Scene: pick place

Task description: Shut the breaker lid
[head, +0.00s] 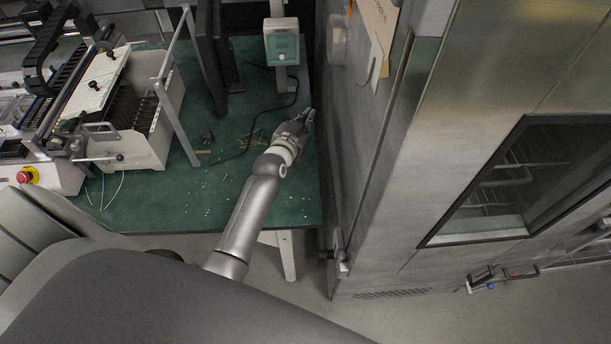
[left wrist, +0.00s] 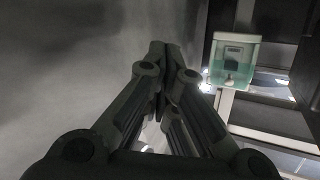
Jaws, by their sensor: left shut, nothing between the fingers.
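The breaker box (head: 282,42) is a small pale box with a green, see-through-looking front. It stands on a post at the back of the green table. It also shows in the left wrist view (left wrist: 234,62), upper right, with a dark switch-like part behind the green front. I cannot tell how far its lid is open. My left gripper (head: 307,117) is shut and empty, in front of the box and close to the steel cabinet wall. In the left wrist view its fingers (left wrist: 160,52) meet left of the box, apart from it. My right gripper is not in view.
The tall steel cabinet (head: 470,120) stands along the right of the green table (head: 240,200). A white machine (head: 130,120) takes up the table's left. A dark upright panel (head: 210,55) and a black cable (head: 285,108) lie near the box's post.

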